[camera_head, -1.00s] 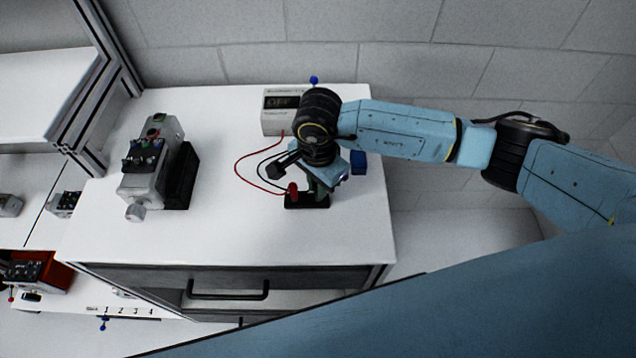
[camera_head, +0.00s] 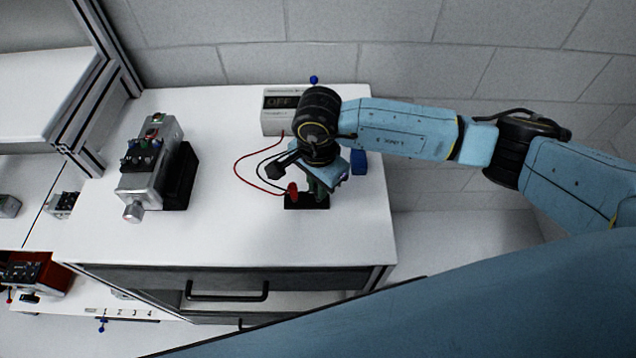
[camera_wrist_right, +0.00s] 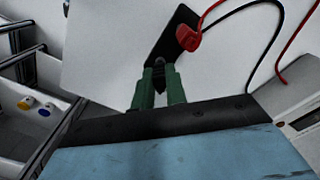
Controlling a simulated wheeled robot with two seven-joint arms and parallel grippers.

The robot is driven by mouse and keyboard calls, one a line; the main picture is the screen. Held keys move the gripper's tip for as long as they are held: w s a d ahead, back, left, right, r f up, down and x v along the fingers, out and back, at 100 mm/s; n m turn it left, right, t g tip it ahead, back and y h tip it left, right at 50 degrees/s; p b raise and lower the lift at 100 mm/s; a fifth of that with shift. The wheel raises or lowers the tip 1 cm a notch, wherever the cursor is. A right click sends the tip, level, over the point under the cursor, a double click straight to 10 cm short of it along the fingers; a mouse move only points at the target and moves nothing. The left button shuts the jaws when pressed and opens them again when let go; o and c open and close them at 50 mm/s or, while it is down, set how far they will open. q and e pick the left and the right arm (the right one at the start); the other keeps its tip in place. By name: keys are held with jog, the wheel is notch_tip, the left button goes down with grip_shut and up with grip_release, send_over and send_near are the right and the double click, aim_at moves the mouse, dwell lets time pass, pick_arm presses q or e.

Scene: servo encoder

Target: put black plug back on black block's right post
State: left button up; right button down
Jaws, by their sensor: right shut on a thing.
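The black block (camera_head: 306,204) lies flat on the white cabinet top. A red plug (camera_head: 293,190) stands on its left end, and it also shows in the right wrist view (camera_wrist_right: 188,37). My right gripper (camera_head: 318,196) is over the block's right end, pointing down. In the right wrist view its green fingers (camera_wrist_right: 160,78) are shut on the black plug (camera_wrist_right: 160,62), at the end of the block (camera_wrist_right: 172,20). Whether the plug is seated on the right post is hidden by the fingers. My left gripper is not in view.
A white box marked OFF (camera_head: 280,112) stands behind, with red and black wires (camera_head: 240,165) looping to the plugs. A grey servo device (camera_head: 150,165) stands at the left. A blue block (camera_head: 358,162) is beside my wrist. The cabinet's front top is clear.

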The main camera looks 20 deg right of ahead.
jog(key=shift+f, duration=0.15)
dwell(0.3)
jog(key=c, duration=1.3)
grip_release()
jog(key=shift+c, duration=0.2)
jog(key=shift+r+p, duration=1.65)
jog(key=shift+r, duration=1.9)
jog(key=shift+s+f, duration=0.1)
